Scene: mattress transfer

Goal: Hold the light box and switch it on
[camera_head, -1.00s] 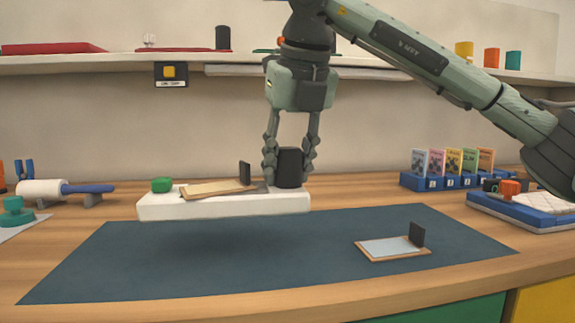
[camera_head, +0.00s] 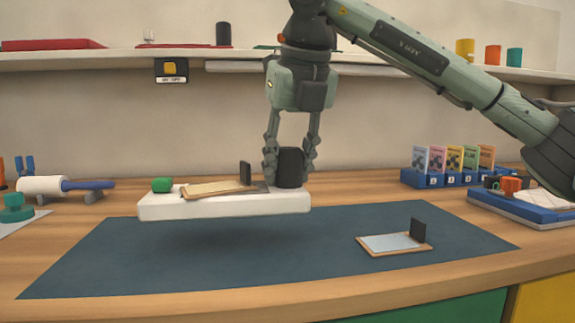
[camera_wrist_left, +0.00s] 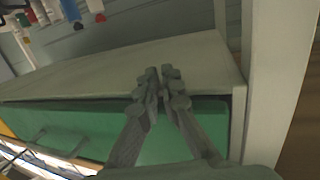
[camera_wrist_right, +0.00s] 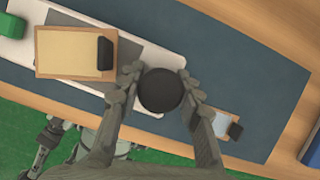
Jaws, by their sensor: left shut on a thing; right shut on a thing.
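The light box (camera_head: 225,206) is a white slab held level above the dark mat. My right gripper (camera_head: 290,165) is shut on the black cylindrical knob (camera_head: 289,168) at its right end; the knob also shows in the right wrist view (camera_wrist_right: 160,90). On the slab lie a wood-framed panel (camera_head: 213,190) with a black upright tab and a green knob (camera_head: 162,185). A yellow switch (camera_head: 169,68) is on the wall under the shelf. My left gripper (camera_wrist_left: 160,85) shows only in its wrist view, fingers together near a pale board; what it grips is hidden.
The dark mat (camera_head: 130,262) is mostly bare. A small framed plate (camera_head: 393,243) with a black tab lies on its right part. A roller (camera_head: 42,186) is at the left. A blue card rack (camera_head: 450,180) and a blue tray (camera_head: 520,213) are at the right.

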